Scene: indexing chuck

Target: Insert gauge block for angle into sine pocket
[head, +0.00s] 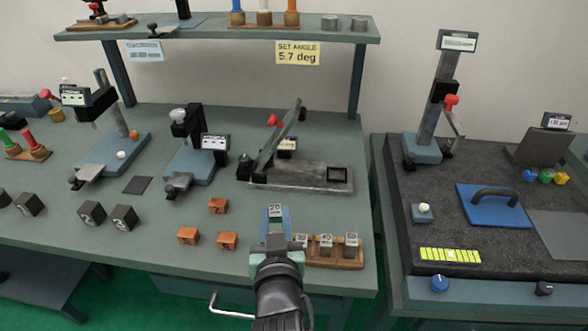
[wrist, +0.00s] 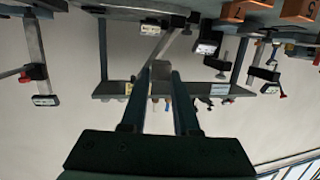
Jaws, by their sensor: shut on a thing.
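My gripper (head: 276,216) is shut on a grey gauge block (head: 275,210) marked 20, above the front part of the bench. In the wrist view the block (wrist: 160,70) sits between the tips of my two fingers (wrist: 158,85). The sine fixture (head: 310,177) lies behind my gripper, a flat grey base with a tilted bar (head: 279,137). A black-rimmed square pocket (head: 338,174) is at its right end. The block is apart from the pocket, in front and to the left of it. A yellow sign (head: 298,53) reads SET ANGLE 5.7 deg.
A wooden rack (head: 349,263) with blocks marked 30, 40 and 50 stands right of my gripper. Three orange blocks (head: 217,206) lie to its left. A measuring stand (head: 190,150) is left of the fixture. A shelf (head: 210,31) overhangs the bench's back.

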